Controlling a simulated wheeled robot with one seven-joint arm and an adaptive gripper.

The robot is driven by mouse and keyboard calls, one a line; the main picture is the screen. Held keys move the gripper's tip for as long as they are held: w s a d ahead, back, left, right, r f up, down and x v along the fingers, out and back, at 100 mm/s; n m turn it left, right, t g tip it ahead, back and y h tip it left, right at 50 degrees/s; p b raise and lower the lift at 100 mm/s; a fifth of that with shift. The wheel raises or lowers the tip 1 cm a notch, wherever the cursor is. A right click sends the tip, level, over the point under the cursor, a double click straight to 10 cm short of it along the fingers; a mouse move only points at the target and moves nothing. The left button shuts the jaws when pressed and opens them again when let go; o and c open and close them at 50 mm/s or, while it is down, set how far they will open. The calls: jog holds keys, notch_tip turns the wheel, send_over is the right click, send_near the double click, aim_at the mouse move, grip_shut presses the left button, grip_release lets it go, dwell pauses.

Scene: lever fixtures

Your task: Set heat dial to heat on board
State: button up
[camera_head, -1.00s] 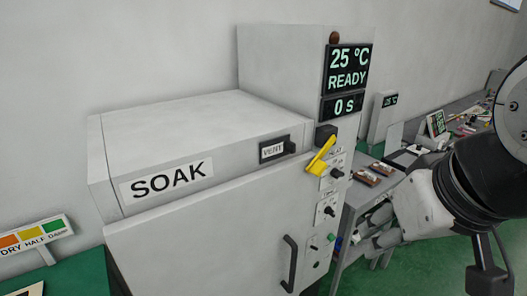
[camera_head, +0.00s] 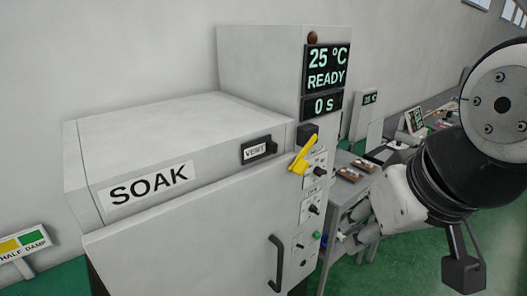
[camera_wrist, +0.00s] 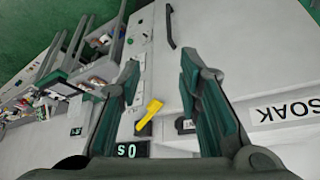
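The SOAK oven (camera_head: 190,235) fills the left and middle of the head view. Its control strip carries a yellow lever (camera_head: 302,156), which slants up to the right, and black knobs below it, an upper knob (camera_head: 319,171) and a lower knob (camera_head: 314,209). Their small labels are too blurred to tell which is the heat dial. My gripper (camera_wrist: 160,72) is open and empty in the wrist view, with the yellow lever (camera_wrist: 149,117) seen between its fingers. It appears apart from the panel.
The display (camera_head: 325,67) reads 25 °C READY, with 0 S below. A black VENT slider (camera_head: 270,147) and a door handle (camera_head: 278,262) stick out from the oven. A side table with small brown boards (camera_head: 349,174) stands behind my arm. Green floor is open at lower right.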

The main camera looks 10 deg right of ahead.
jog(key=o, duration=0.6)
jog(key=shift+w+f, duration=0.1)
jog(key=shift+c, duration=0.2)
jog(key=w+a+f+m+g+y+b, duration=0.3)
jog(key=w+f+m+g+y+b, duration=0.15)
jog(key=w+f+m, duration=0.45)
jog(key=m+t+y+b, duration=0.55)
jog(key=m+t, duration=0.95)
jog(key=m, duration=0.6)
send_near(324, 174)
jog(key=shift+g+h, duration=0.25)
jog(key=shift+h, duration=0.25)
jog(key=x, duration=0.6)
jog(key=r+p+x, duration=0.1)
jog(key=x, duration=0.2)
jog(key=shift+w+a, duration=0.25)
jog(key=shift+w, duration=0.05)
jog(key=shift+c, duration=0.2)
jog(key=c, duration=1.1)
